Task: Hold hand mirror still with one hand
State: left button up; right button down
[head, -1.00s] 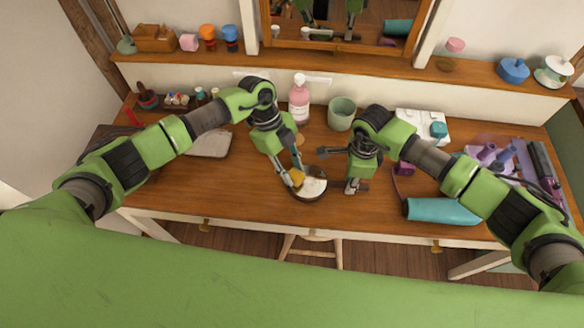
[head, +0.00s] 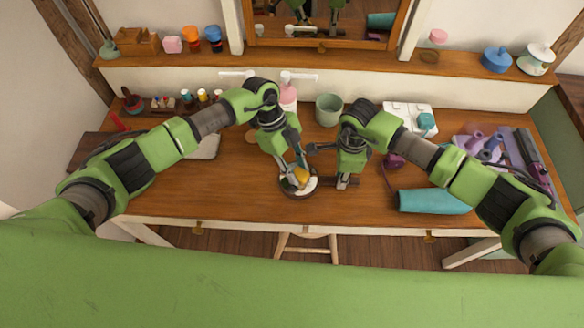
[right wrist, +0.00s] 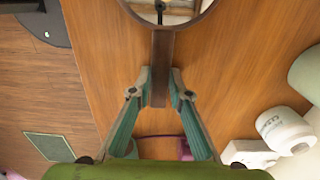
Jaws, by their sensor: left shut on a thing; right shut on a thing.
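The round hand mirror (head: 289,186) lies near the middle front of the wooden table, its pale face up inside a dark rim. Its handle points right. My right gripper (head: 343,182) is shut on that handle. The right wrist view shows the brown handle (right wrist: 162,50) between both fingertips (right wrist: 160,88), with part of the rim at the top edge. My left gripper (head: 296,172) is over the mirror, shut on a small yellow thing (head: 301,176) at the mirror's face. I cannot tell exactly what the yellow thing is or how firmly it touches the glass.
A green cup (head: 328,110) and a pink bottle (head: 288,96) stand behind the mirror. A teal cylinder (head: 432,201) lies at the front right, near a purple tray (head: 505,170) of tools. A white case (head: 410,112) is at the back right. The table's front left is clear.

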aim_at(310, 173)
pick_arm(q)
jog(key=shift+d, duration=1.75)
jog(key=shift+s+a, duration=0.1)
jog(key=shift+a, duration=3.55)
jog(key=shift+w, duration=0.2)
jog(key=shift+w+f, duration=0.1)
jog(key=shift+d+f, duration=0.2)
jog(key=shift+d, duration=3.15)
jog(key=shift+d+r, duration=0.2)
jog(key=shift+d, duration=0.05)
jog(key=shift+a+r, duration=0.15)
jog(key=shift+a, duration=1.7)
jog(key=shift+a+r, duration=0.1)
jog(key=shift+a, duration=1.75)
notch_tip(310, 173, up, 6)
